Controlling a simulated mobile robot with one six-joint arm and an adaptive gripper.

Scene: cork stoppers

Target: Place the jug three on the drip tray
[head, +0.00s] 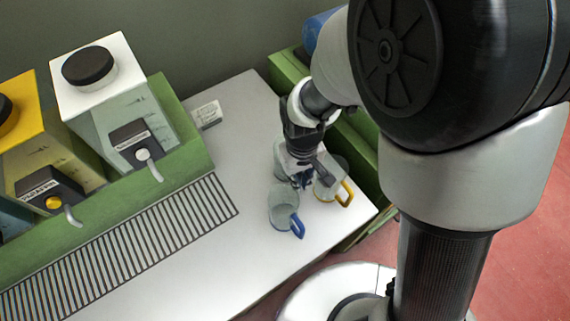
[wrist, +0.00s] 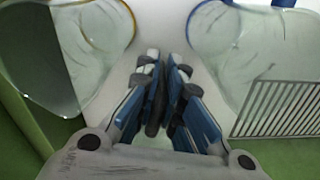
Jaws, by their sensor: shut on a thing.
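Three clear glass jugs stand close together at the right end of the white counter. One has a blue handle (head: 283,208) and one a yellow handle (head: 328,181); I see no number on them. The third jug (head: 280,158), taken here as jug three, is partly hidden behind my gripper (head: 303,182). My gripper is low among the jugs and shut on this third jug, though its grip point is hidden. In the wrist view, the fingers (wrist: 165,90) are close together between the yellow-rimmed and blue-rimmed jugs. The slatted drip tray (head: 150,236) lies left of the jugs, with nothing on it.
A small white card (head: 207,114) stands at the back.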

